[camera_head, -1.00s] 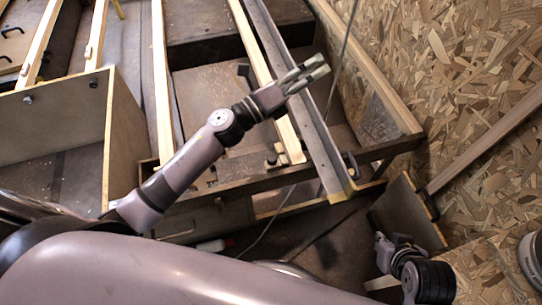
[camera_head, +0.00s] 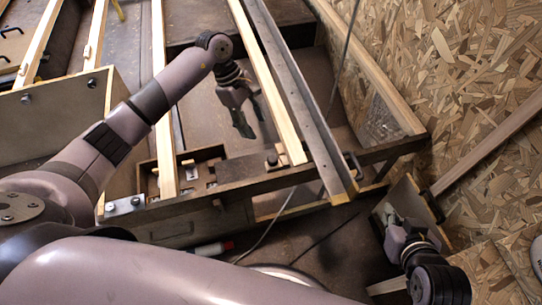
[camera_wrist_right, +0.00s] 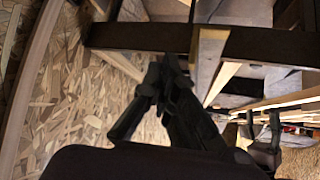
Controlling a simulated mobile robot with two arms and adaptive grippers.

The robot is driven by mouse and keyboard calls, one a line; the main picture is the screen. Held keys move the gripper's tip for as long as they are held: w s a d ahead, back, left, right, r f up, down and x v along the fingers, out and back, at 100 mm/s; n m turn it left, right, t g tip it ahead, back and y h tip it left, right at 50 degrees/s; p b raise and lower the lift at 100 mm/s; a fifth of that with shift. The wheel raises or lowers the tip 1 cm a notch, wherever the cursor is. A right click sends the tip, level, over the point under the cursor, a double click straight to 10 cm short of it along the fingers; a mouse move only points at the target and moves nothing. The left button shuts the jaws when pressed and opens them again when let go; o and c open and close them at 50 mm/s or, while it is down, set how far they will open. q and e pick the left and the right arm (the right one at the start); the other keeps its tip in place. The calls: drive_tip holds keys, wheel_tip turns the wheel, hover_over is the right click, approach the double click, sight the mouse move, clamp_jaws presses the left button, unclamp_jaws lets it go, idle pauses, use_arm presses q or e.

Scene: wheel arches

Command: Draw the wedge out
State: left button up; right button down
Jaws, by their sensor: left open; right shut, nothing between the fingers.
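I cannot pick out the wedge with certainty. Small light pieces (camera_head: 188,172) lie in a shallow dark wooden tray (camera_head: 215,151) on the bench, and any of them is too small to name. My left gripper (camera_head: 250,118) is open and empty, pointing down over the brown bench panel, left of a pale wooden strip (camera_head: 268,82). My right gripper (camera_head: 389,212) is shut and empty beside an upright board at the lower right. Its dark fingers (camera_wrist_right: 160,78) also show close together in the right wrist view, below a dark beam.
A long metal rail (camera_head: 304,100) slopes across the bench beside the pale strip. A wooden box (camera_head: 55,125) stands at the left, partly behind my left arm. A thin cable (camera_head: 345,50) hangs past the rail. Chipboard (camera_head: 470,80) covers the right side.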

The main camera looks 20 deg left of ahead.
use_arm(q)
drive_tip(key=b, duration=0.2)
approach(272, 158)
wheel_tip(272, 158, down, 3)
drive_tip(key=x, duration=0.3)
drive_tip(key=d+x, duration=0.1)
drive_tip(key=x, duration=0.2)
drive_tip(key=shift+s+r+b, duration=0.1)
drive_tip(key=shift+r+b, duration=0.1)
drive_tip(key=shift+b, duration=0.2)
drive_tip(key=shift+f, duration=0.25)
use_arm(e)
drive_tip(key=w+a+r+t+y, duration=0.1)
drive_tip(key=w+r+t, duration=0.2)
drive_tip(key=r, duration=0.3)
drive_tip(key=w+a+r+t+y, duration=0.1)
drive_tip(key=w+a+r+t, duration=0.1)
drive_tip(key=w+r+t, duration=0.2)
wheel_tip(272, 158, up, 2)
drive_tip(key=shift+a+r+t, duration=0.1)
drive_tip(key=shift+a+t, duration=0.2)
drive_tip(key=shift+t, duration=0.4)
use_arm(q)
clamp_jaws()
